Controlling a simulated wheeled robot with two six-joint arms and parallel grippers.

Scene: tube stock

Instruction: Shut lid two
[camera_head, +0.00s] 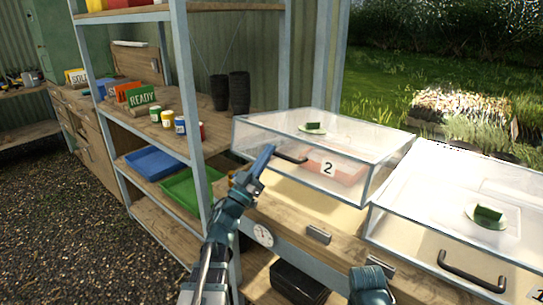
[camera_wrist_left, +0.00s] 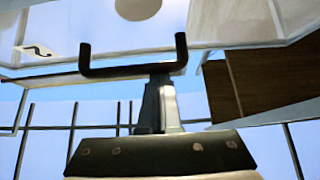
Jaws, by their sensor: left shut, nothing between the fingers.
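Lid two (camera_head: 385,160) is a clear box-like lid with a white "2" label (camera_head: 328,168) and a dark bar handle (camera_head: 291,158) on its front. Its front lower edge stands above the pale bed and wooden front rail, so the lid is raised there. My left gripper (camera_head: 266,152) is shut and empty, just left of the handle in the head view. In the left wrist view the shut fingers (camera_wrist_left: 160,92) are close to the handle (camera_wrist_left: 130,70); whether they touch it I cannot tell. My right gripper's fingers are not visible.
A second clear lid (camera_head: 405,205) with its own handle (camera_head: 470,272) stands to the right. A shelf post (camera_head: 186,110) rises left of lid two, with small pots and trays on the shelves. A round dial (camera_head: 262,235) and metal clips are on the wooden front (camera_head: 285,215).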

